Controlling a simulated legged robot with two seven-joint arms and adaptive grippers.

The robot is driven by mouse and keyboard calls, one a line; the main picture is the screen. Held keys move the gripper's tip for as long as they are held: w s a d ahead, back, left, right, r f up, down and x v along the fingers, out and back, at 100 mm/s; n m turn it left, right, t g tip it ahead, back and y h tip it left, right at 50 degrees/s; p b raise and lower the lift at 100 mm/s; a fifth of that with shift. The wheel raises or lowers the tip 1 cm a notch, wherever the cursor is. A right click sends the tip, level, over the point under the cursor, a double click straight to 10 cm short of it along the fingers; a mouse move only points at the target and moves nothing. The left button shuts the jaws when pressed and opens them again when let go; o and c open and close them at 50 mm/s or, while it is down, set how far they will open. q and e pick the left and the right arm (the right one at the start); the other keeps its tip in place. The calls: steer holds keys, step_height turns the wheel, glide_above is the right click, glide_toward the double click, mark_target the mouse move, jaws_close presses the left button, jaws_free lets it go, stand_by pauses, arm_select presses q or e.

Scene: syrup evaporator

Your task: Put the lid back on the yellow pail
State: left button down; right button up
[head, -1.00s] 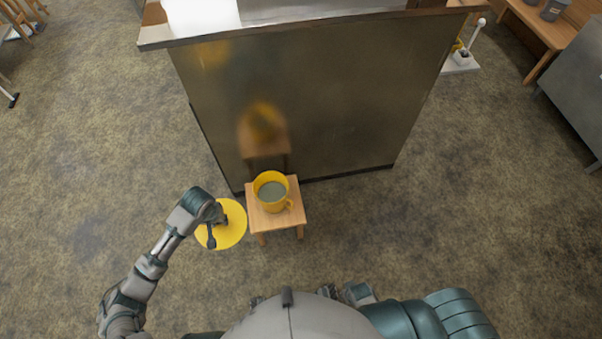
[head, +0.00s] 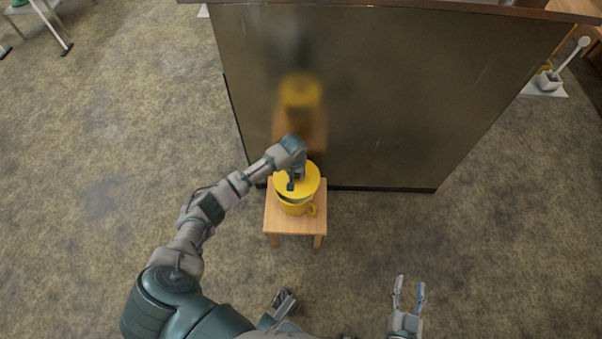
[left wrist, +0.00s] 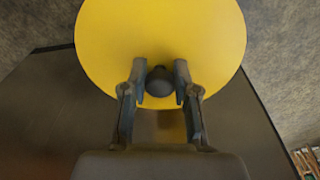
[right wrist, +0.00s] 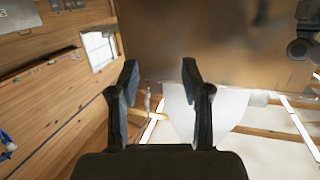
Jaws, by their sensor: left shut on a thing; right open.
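The yellow pail (head: 294,208) stands upright on a small wooden stool, its handle to the right. The round yellow lid (head: 311,178) is over the pail's top and covers most of the opening. A dark gap shows between lid and rim at the front, so the lid looks tilted or slightly raised. My left gripper (head: 294,183) is shut on the lid's dark knob (left wrist: 159,82), seen between the fingers in the left wrist view. The lid (left wrist: 160,30) hides the pail there. My right gripper (head: 408,284) is open and empty, away from the stool at the lower right.
The wooden stool (head: 282,222) stands close against the large metal evaporator side (head: 400,90), which reflects the pail. Floor (head: 480,260) to the right and left of the stool is clear. A white object on a base (head: 548,82) is at the far right.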

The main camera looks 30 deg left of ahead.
mark_target(295, 179)
arm_select(q)
steer(key=shift+w+a+f+b, duration=0.2)
steer(key=shift+a+f, duration=0.2)
steer(key=shift+f, duration=0.1)
steer(key=shift+w+a+f+b, duration=0.2)
steer(key=shift+a+f, duration=0.15)
steer(key=shift+f, duration=0.1)
steer(key=shift+d+f, duration=0.1)
steer(key=shift+d, duration=0.2)
step_height(295, 179, down, 4)
steer(key=b, duration=0.4)
steer(key=shift+s+a, duration=0.1)
steer(key=shift+a, duration=0.05)
steer(key=shift+f, duration=0.85)
steer(key=shift+a+f, duration=0.1)
steer(key=shift+a, duration=0.05)
arm_select(e)
steer(key=s+r+m+t+y, duration=0.1)
steer(key=s+r+t, duration=0.3)
steer(key=r+t, duration=0.6)
step_height(295, 179, up, 3)
steer(key=shift+d+r, duration=0.1)
steer(key=shift+d, duration=0.05)
arm_select(q)
steer(key=shift+d, duration=0.2)
arm_select(e)
steer(key=shift+d, duration=0.15)
